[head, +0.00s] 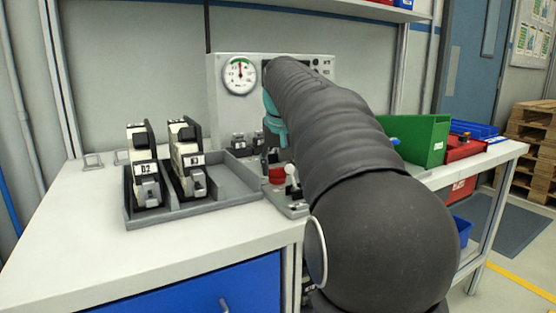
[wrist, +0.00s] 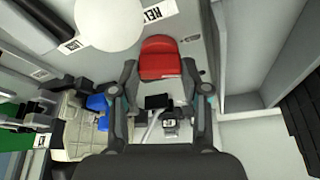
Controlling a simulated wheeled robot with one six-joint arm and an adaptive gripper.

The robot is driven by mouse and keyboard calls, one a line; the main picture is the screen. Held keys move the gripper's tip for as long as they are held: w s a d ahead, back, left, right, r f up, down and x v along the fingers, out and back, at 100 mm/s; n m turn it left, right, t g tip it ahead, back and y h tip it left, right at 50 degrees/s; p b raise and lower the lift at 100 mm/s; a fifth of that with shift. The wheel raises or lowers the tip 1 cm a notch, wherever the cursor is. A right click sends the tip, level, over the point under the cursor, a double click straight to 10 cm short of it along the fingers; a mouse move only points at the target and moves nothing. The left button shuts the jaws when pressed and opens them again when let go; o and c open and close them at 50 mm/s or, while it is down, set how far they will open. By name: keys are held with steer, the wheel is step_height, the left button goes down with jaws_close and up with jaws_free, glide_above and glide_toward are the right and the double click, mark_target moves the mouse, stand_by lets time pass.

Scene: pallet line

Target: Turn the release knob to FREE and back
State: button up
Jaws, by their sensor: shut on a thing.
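The red release knob (head: 278,176) stands on a small grey fixture on the bench in the head view. In the wrist view the red knob (wrist: 160,60) sits between my two fingertips. My gripper (wrist: 160,70) is shut on it, with one finger on each side. A partly cut-off label (wrist: 158,12) starting "REL" lies beyond the knob. My arm hides much of the fixture, and I cannot read the knob's setting.
A grey tray (head: 240,190) holding two upright modules, D2 (head: 146,172) and B3 (head: 187,162), stands to the left. A panel with a round gauge (head: 240,75) stands behind. A green box (head: 428,140) and a red box (head: 463,147) stand right. The bench's front left is clear.

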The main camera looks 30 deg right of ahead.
steer(key=m+h+p, duration=0.1)
steer(key=m, duration=0.2)
steer(key=shift+a+m+g, duration=0.1)
steer(key=shift+m+g, duration=0.2)
steer(key=shift+g, duration=0.1)
steer(key=shift+w+m+g+h, duration=0.1)
steer(key=shift+m+g+h, duration=0.5)
steer(key=shift+m, duration=1.4)
steer(key=o, duration=1.1)
steer(key=shift+o, duration=0.2)
steer(key=v, duration=1.2)
